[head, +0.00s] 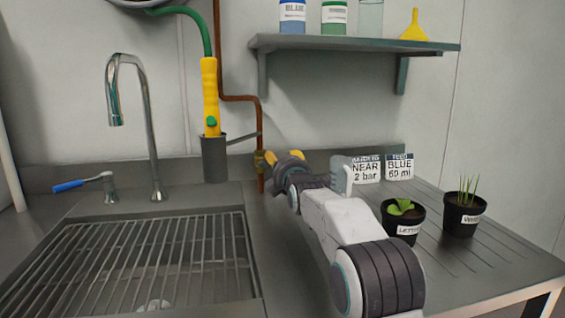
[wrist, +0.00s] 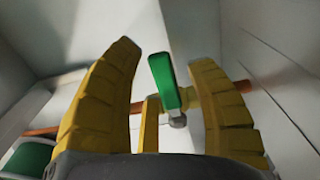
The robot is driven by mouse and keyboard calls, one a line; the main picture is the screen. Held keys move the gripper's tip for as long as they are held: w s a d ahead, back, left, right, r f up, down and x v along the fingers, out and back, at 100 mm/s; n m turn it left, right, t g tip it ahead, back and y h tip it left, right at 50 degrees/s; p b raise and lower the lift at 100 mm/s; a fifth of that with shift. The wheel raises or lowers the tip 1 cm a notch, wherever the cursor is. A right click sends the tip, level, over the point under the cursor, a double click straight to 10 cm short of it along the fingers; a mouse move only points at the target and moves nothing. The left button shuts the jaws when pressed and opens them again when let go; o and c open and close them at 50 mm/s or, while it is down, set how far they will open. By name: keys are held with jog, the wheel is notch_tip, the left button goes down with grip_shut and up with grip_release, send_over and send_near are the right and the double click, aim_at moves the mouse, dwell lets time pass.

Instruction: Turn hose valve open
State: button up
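The fingers are spread, with a gap visible on both sides of the lever. The lever's lower end meets a grey stem on a yellow-brass valve body (wrist: 187,99). In the head view the brass valve (head: 260,161) sits on the copper pipe at the back of the counter. My gripper (head: 284,157) is just right of it, and the lever is hidden there.
The copper pipe (head: 218,50) runs down the wall. A yellow spray wand (head: 210,92) stands in a grey holder (head: 214,160) left of the valve. A sink grate (head: 140,268) lies left. Two potted plants (head: 403,222) (head: 463,216) and two signs (head: 367,170) (head: 399,168) stand right.

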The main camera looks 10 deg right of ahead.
grip_shut()
